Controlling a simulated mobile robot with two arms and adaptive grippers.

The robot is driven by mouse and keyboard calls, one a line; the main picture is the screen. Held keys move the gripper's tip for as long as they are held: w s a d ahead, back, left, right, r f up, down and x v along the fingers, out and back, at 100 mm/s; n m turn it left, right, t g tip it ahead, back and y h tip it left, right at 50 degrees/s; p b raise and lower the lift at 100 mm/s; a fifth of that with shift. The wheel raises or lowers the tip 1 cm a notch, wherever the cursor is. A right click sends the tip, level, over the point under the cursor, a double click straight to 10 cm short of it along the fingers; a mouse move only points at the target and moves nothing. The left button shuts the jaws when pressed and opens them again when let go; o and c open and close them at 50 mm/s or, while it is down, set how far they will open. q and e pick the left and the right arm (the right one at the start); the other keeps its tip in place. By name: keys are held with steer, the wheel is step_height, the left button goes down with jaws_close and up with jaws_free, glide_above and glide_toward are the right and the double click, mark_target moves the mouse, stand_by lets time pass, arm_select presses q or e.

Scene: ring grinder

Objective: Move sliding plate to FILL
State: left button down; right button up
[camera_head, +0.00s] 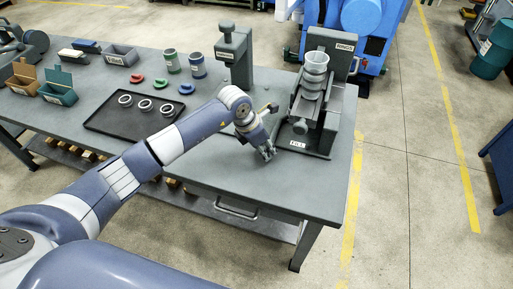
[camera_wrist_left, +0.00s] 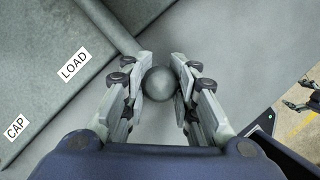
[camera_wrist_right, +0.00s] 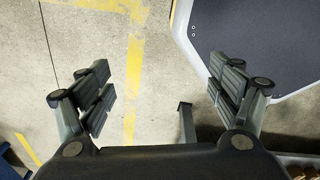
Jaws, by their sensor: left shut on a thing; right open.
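The grey ring machine (camera_head: 325,90) stands at the right end of the bench, with a clear cup and a stack of rings on its front. A small white label (camera_head: 298,145) sits low on its base and seems to read FILL. My left gripper (camera_head: 268,153) is low at the machine's left front. In the left wrist view, its fingers (camera_wrist_left: 163,80) are shut on a round grey knob (camera_wrist_left: 158,84), with a rod running up-left behind it. The sliding plate itself cannot be made out clearly. My right gripper (camera_wrist_right: 160,92) is open and empty above the floor.
A grey surface (camera_wrist_left: 35,80) beside the knob carries LOAD and CAP labels. A black tray (camera_head: 110,120) with several rings, small bins and a grey press (camera_head: 235,60) stand farther left. The bench front right (camera_head: 290,190) is clear.

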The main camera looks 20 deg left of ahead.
arm_select(q)
steer(key=shift+d+b, duration=0.4)
steer(key=shift+d, duration=1.2)
steer(key=shift+s, duration=0.1)
steer(key=c, duration=1.2)
jaws_free()
steer(key=shift+d, duration=0.2)
steer(key=shift+c, duration=0.2)
steer(key=shift+a+r, duration=0.15)
steer(key=v, duration=1.1)
steer(key=shift+r, duration=0.3)
arm_select(e)
steer(key=a, duration=0.1)
steer(key=a+f, duration=0.1)
steer(key=a, duration=0.1)
arm_select(q)
steer(key=shift+s, duration=0.1)
